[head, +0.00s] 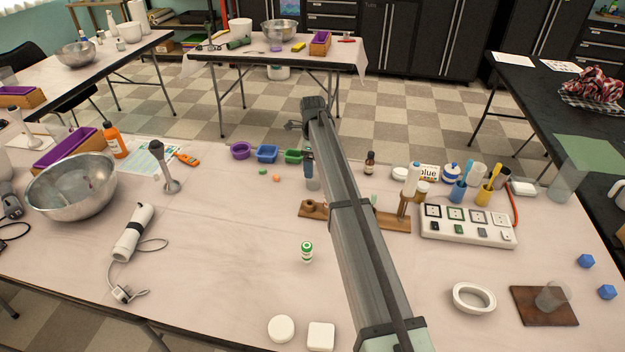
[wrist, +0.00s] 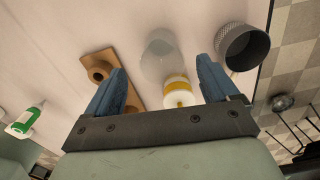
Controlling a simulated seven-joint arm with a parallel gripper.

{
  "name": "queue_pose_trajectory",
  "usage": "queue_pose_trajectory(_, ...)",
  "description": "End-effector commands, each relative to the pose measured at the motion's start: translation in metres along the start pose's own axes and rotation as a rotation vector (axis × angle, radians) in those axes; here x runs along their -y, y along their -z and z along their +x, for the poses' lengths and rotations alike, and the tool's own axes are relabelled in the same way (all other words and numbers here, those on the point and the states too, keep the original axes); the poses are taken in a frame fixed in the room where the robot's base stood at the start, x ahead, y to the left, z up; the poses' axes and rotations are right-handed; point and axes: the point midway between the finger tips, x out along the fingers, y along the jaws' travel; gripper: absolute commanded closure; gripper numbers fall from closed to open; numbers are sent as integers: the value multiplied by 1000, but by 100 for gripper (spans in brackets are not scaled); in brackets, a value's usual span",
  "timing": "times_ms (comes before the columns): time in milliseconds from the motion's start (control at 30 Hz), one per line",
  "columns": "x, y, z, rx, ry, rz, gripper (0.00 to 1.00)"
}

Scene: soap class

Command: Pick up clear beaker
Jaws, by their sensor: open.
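In the wrist view, a clear beaker (wrist: 160,58) stands on the table ahead, between the lines of my two blue fingers. My gripper (wrist: 160,82) is open, with a wide gap and nothing held. A white bottle with a yellow band (wrist: 178,92) lies within the gap, close to the beaker; whether they touch is unclear. In the head view, a small part of a clear vessel (head: 312,183) shows just below a blue finger of my gripper (head: 308,162); my arm hides much of this area. Other clear vessels stand at the right (head: 562,182) and on a brown board (head: 551,298).
In the wrist view, a wooden holder (wrist: 98,66) sits by the left finger and a dark ribbed cup (wrist: 243,46) by the right. In the head view, colored cups (head: 266,153) stand left of my gripper, and a small brown bottle (head: 369,162) stands right.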

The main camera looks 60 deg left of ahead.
Motion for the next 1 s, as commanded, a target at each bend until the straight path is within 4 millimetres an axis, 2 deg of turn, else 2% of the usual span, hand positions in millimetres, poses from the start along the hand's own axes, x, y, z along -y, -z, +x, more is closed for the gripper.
queue_pose_trajectory(267,1,-1,16,-1,-1,0,13)
queue_pose_trajectory(600,2,-4,55,0,0,0,13)
queue_pose_trajectory(833,2,-4,57,0,1,0,13)
queue_pose_trajectory(1000,2,-4,57,0,0,0,27)
